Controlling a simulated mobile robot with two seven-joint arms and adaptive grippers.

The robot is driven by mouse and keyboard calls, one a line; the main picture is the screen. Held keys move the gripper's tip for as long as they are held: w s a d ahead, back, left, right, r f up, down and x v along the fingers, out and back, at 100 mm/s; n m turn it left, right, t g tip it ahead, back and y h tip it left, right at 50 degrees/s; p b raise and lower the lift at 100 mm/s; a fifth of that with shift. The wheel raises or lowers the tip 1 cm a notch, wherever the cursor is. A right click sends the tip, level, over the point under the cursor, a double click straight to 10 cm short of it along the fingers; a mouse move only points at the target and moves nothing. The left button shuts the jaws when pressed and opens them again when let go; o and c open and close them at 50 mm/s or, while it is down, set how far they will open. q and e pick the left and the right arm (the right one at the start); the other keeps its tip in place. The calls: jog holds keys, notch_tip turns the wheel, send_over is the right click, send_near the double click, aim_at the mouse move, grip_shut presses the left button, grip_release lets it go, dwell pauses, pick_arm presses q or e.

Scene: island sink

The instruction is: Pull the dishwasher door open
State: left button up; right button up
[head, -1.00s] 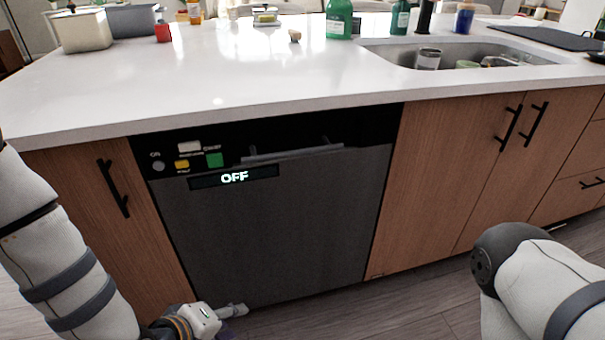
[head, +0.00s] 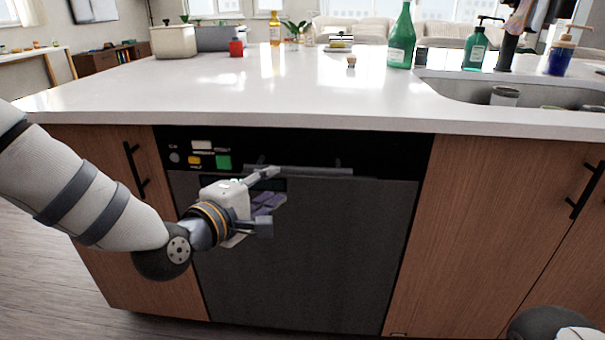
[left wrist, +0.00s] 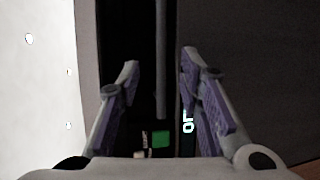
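The dishwasher door (head: 310,250) is dark grey and stands closed under the white counter. Contact with the handle cannot be seen. My right gripper is out of view; only a bit of my right arm shows at bottom right.
The white counter (head: 270,95) overhangs the dishwasher just above my left gripper. Wooden cabinets with black handles flank it on the left (head: 105,190) and right (head: 480,220). Bottles and a sink (head: 450,90) are on top. The floor in front is mostly out of view.

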aim_at(296, 171)
pick_arm(q)
jog(key=b+x, duration=0.1)
jog(key=x, duration=1)
jog(key=shift+w+f, duration=0.15)
jog(key=shift+w, duration=0.1)
grip_shut()
